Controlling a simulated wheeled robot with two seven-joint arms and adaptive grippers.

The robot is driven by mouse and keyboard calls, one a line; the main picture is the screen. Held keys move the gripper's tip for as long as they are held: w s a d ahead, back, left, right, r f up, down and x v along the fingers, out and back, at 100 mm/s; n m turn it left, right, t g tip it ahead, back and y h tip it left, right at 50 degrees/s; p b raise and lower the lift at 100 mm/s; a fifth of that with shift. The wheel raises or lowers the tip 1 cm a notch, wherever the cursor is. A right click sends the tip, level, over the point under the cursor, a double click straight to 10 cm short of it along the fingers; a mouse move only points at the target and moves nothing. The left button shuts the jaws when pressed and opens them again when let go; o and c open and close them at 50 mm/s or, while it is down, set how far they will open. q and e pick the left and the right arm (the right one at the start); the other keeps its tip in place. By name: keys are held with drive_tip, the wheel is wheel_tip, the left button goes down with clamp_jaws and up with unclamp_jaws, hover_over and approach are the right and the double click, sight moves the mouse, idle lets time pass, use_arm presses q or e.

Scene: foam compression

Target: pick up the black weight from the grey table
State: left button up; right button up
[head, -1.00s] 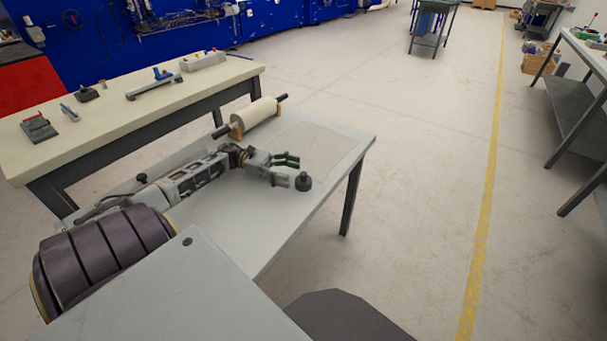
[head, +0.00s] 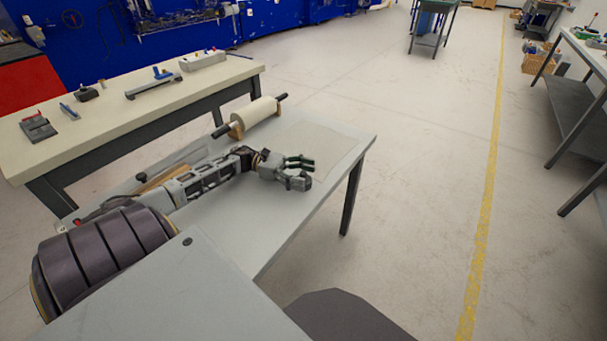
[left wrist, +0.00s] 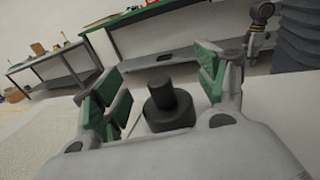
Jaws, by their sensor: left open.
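The black weight (left wrist: 170,112), a round base with a thick upright knob, stands in the left wrist view between the open green-padded fingers of my left gripper (left wrist: 160,95). The fingers are on either side of it, with a gap visible on the right side. In the head view my left gripper (head: 302,172) is low over the grey table (head: 235,220), near its right edge, and mostly hides the weight there.
A cream roll (head: 257,112) with dark handles rests on wooden supports at the table's far side. A cream workbench (head: 120,110) with several tools stands behind. Open floor lies to the right of the table.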

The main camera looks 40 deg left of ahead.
drive_tip(key=shift+s+f, duration=0.1)
drive_tip(key=shift+s, duration=0.2)
use_arm(q)
drive_tip(key=shift+r, duration=0.1)
drive_tip(key=c, duration=1.6)
use_arm(e)
drive_tip(key=shift+w, duration=0.3)
